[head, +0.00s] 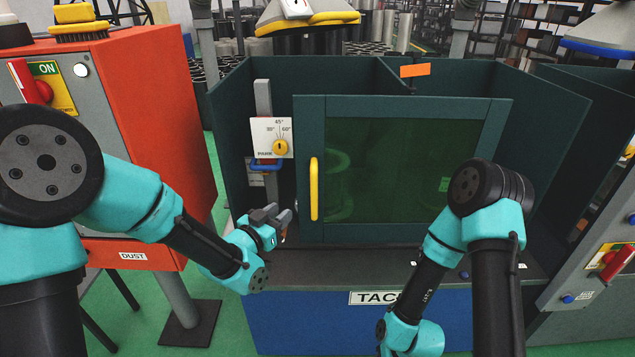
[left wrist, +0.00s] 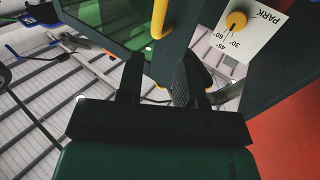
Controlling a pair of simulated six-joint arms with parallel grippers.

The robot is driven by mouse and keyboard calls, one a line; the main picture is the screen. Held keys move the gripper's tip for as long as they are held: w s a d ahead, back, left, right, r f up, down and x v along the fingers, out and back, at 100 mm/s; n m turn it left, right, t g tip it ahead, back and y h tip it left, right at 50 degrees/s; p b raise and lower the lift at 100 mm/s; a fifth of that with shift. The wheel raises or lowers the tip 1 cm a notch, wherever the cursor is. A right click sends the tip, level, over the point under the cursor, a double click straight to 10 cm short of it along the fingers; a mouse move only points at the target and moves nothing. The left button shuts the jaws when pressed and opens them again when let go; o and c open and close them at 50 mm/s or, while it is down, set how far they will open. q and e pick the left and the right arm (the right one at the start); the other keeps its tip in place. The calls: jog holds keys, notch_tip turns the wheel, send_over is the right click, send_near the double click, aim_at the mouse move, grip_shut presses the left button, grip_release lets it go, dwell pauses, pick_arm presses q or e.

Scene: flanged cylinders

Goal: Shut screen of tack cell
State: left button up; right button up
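The tack cell's screen (head: 415,165) is a dark green frame around a tinted green pane, upright at the front of the cell; it also shows in the left wrist view (left wrist: 112,18). Its vertical yellow handle (head: 314,188) is on the left edge and shows at the top of the left wrist view (left wrist: 160,18). An open gap lies left of the screen's frame. My left gripper (head: 281,217) is open and empty, low and left of the handle, apart from it. Its two fingers show spread in the left wrist view (left wrist: 162,78). My right gripper's fingers are out of frame.
A dial plate with a yellow knob (head: 281,147) stands on a post left of the screen. The orange-red DUST cabinet (head: 155,120) is at the left. A blue front with a TACK label (head: 372,297) is below. Another booth (head: 610,190) stands at the right.

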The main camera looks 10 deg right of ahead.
aim_at(312, 186)
pick_arm(q)
jog(key=x, duration=1.7)
jog(key=shift+w+d, duration=0.1)
jog(key=shift+w, duration=0.1)
jog(key=shift+c, duration=0.5)
grip_shut()
